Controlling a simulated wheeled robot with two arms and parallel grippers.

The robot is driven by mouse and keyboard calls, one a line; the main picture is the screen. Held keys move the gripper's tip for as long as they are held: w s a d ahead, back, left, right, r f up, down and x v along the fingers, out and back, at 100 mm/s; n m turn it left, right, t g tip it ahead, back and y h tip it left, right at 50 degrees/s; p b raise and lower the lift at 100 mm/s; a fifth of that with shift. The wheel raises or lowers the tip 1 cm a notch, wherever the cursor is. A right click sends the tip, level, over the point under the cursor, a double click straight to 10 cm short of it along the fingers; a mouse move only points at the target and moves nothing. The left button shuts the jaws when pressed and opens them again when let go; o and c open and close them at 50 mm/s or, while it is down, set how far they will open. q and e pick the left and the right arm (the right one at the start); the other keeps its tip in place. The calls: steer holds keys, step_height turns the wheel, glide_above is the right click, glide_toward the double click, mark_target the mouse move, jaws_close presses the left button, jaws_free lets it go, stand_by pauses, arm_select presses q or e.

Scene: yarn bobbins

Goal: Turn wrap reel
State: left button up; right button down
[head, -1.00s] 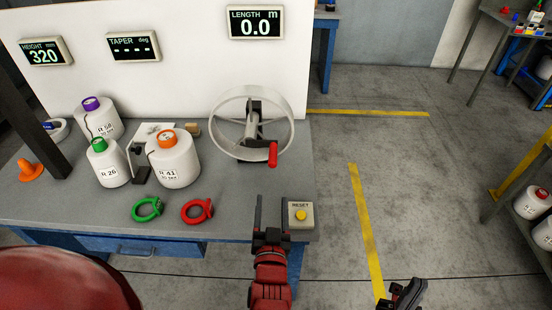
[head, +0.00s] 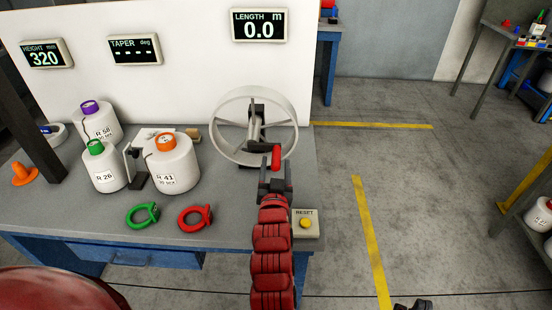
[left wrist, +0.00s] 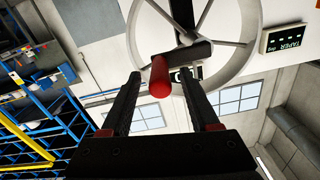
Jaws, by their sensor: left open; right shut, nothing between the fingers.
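The wrap reel (head: 290,112) is a pale wheel with spokes, standing at the right end of the grey table against the white panel. Its red crank handle (head: 276,157) points toward me at the lower right of the wheel. My left gripper (head: 275,176) is open just in front of the handle. In the left wrist view, the red handle (left wrist: 160,78) shows between and beyond the two spread fingers of my left gripper (left wrist: 164,90), with the wheel (left wrist: 235,55) behind it. I cannot tell whether a finger touches it. My right gripper (head: 412,304) shows only partly at the bottom edge, away from the table.
Yarn bobbins (head: 174,165) stand on the left of the table. A green ring (head: 142,215) and a red ring (head: 195,218) lie at its front. A reset box (head: 305,224) sits close beside my left arm. The length display (head: 258,26) reads 0.0.

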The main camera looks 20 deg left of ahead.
mark_target(276, 159)
arm_select(q)
steer(key=shift+x, duration=1.55)
jaws_close()
